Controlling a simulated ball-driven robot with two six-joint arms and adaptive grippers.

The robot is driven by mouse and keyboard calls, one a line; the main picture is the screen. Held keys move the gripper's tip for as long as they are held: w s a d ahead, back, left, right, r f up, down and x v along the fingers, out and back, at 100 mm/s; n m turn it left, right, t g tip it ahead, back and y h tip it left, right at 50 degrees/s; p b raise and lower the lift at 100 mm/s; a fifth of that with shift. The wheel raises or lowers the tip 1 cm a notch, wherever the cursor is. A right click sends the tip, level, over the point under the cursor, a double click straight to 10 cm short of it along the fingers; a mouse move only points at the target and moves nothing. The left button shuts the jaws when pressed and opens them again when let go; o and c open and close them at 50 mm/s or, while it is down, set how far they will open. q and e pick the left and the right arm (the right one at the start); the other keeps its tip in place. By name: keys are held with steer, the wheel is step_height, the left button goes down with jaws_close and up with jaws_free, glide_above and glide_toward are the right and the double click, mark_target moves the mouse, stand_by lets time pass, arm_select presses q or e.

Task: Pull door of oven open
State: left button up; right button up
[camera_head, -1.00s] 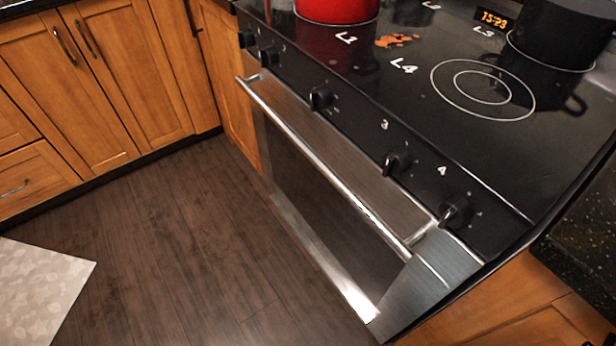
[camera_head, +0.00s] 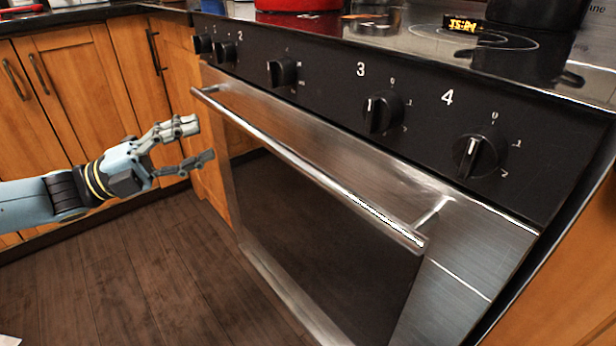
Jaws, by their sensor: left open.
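The oven door (camera_head: 318,225) is shut, with a steel frame and a dark window. Its long steel bar handle (camera_head: 300,163) runs from the upper left to the lower right across the top of the door. My left gripper (camera_head: 203,143) comes in from the left with its fingers apart and empty. In the picture it is left of the door, a little below the handle's left end, and apart from the handle. My right gripper is not in view.
Black knobs (camera_head: 383,113) line the panel above the door. A red pot (camera_head: 298,5) stands on the cooktop. Wooden cabinets (camera_head: 75,90) stand behind my left arm. The dark wooden floor (camera_head: 130,285) in front of the oven is clear.

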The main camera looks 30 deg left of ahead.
mark_target(253, 138)
arm_select(q)
steer(key=shift+m+g, duration=0.4)
steer(key=shift+g, duration=0.2)
steer(key=w+d+b, duration=0.4)
steer(key=w, duration=0.1)
steer(key=w+d+f+b, duration=0.1)
steer(key=w+d, duration=0.1)
steer(key=shift+w+d+b, duration=0.3)
steer(key=shift+d+b, duration=0.1)
steer(key=shift+w+d+r, duration=0.15)
steer(key=shift+w+d, duration=0.05)
steer(key=shift+w, duration=0.05)
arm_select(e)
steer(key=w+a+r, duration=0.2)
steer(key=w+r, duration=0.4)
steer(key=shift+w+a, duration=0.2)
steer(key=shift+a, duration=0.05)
arm_select(q)
jaws_close()
